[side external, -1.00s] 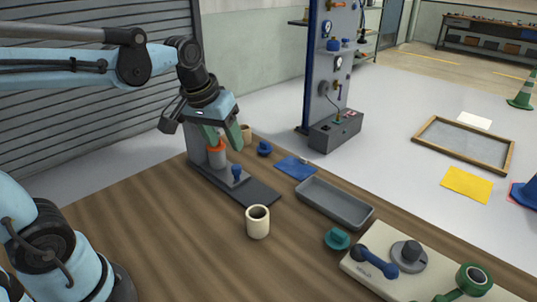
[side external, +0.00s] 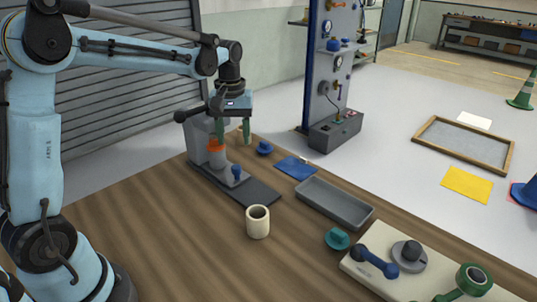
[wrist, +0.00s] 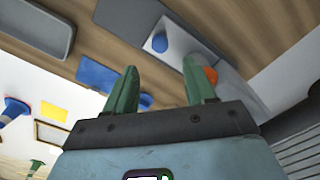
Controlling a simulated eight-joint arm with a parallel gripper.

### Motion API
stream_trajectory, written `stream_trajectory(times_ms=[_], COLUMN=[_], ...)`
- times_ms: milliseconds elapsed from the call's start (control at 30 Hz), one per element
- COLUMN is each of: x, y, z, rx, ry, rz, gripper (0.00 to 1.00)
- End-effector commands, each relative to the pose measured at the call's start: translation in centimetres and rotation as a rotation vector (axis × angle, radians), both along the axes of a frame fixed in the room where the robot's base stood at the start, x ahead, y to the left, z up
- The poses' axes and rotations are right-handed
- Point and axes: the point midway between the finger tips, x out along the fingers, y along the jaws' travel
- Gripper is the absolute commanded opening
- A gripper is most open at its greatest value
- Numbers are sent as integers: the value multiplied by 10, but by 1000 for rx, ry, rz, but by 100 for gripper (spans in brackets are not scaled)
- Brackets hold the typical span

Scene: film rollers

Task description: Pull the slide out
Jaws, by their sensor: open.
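The slide fixture stands at the far left corner of the table, with a dark flat rail (side external: 262,194) and a grey slide plate (side external: 226,178) carrying a blue knob (side external: 236,171). In the wrist view the blue knob (wrist: 160,42) is beyond the fingertips, and the orange top (wrist: 211,75) is partly hidden by the right finger. My gripper (side external: 233,140) is open and empty, fingers down, above the fixture near the cylinder; it also shows in the wrist view (wrist: 163,82).
A cream mug (side external: 258,222) stands in front of the rail. A grey tray (side external: 334,203), blue sheet (side external: 296,168) and small blue object (side external: 264,148) lie to the right. A teal knob (side external: 337,239) and control panel (side external: 385,270) are nearer. The left-front table is clear.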

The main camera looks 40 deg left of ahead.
Motion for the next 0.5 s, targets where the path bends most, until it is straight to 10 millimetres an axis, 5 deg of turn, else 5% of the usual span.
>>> stream_trajectory(times_ms=[500], x=[0], y=[0], z=[-77], rx=[1], ry=[-2], rz=[-1], gripper=[55])
